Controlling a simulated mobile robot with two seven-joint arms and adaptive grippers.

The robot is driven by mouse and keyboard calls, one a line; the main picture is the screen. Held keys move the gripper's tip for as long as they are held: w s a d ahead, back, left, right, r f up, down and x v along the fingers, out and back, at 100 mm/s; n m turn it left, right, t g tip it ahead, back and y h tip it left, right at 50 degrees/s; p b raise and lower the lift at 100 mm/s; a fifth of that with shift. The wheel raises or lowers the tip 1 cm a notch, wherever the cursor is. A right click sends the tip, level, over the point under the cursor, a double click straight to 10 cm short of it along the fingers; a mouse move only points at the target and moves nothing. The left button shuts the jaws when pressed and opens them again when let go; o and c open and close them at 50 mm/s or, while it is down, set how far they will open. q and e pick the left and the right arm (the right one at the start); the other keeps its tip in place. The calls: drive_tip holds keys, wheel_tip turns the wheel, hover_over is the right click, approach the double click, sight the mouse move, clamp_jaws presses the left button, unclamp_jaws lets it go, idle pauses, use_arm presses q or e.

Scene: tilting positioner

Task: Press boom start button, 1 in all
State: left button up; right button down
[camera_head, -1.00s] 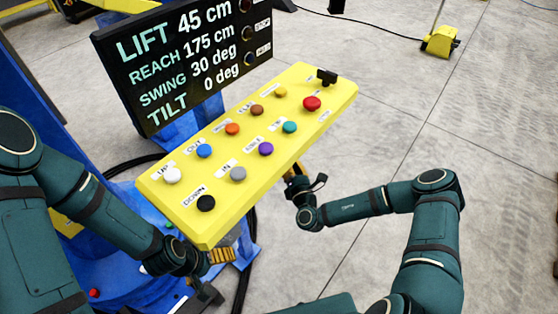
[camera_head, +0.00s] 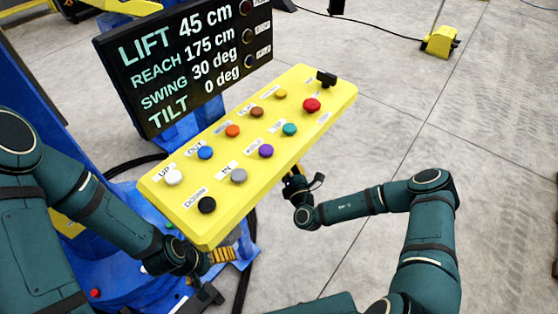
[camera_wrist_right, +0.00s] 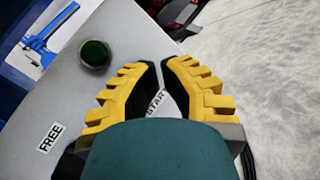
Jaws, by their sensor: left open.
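In the right wrist view a dark green round button (camera_wrist_right: 95,54) sits on a grey panel (camera_wrist_right: 105,25). A label ending in "START" shows between my right gripper's fingers; I cannot tell for certain which button it names. My right gripper (camera_wrist_right: 162,65) has its yellow fingertips close together, with nothing seen between them, to the right of the green button. In the head view my right gripper (camera_head: 293,184) is partly hidden behind the yellow control box. My left gripper (camera_head: 218,270) is open and empty below the box's near left corner, partly hidden.
The yellow control box (camera_head: 323,90) carries several coloured buttons, including a red one (camera_head: 312,104). A black display (camera_head: 125,85) behind it reads lift 45 cm, reach 175 cm, swing 30 deg, tilt 0 deg. Blue machinery (camera_head: 30,75) stands at left. Floor at right is mostly open.

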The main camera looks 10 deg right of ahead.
drive_tip(key=shift+w+a, duration=0.3)
drive_tip(key=shift+w, duration=0.05)
idle(0.9)
idle(0.3)
drive_tip(key=shift+s+d+p, duration=0.6)
drive_tip(key=shift+s+p, duration=0.1)
drive_tip(key=shift+p, duration=0.05)
drive_tip(key=s+d+p, duration=0.1)
drive_tip(key=s, duration=0.1)
drive_tip(key=s+d+p, duration=0.1)
drive_tip(key=s+d, duration=0.1)
idle(0.4)
idle(0.6)
